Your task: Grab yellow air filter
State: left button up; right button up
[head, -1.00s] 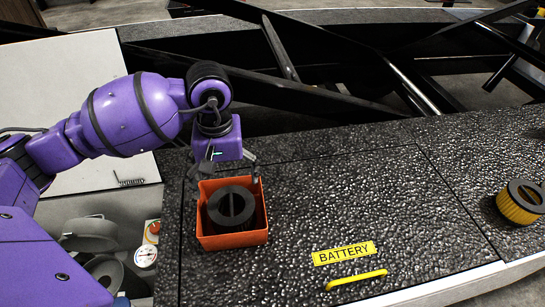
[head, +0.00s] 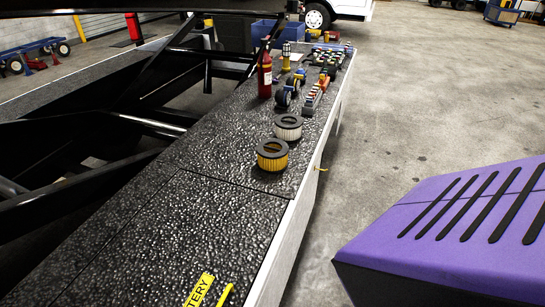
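The yellow air filter (head: 272,156) is a short yellow pleated cylinder with a black top ring and a bar across its opening. It stands upright on the black textured deck (head: 130,225), near the deck's right edge. A white air filter (head: 288,127) of the same shape stands just behind it, close by. Neither of my grippers is in the head view now, so I cannot see what they hold. The orange box with a dark filter seen earlier is out of view.

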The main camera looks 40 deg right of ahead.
aim_at(273, 155)
jog(key=z, duration=1.35)
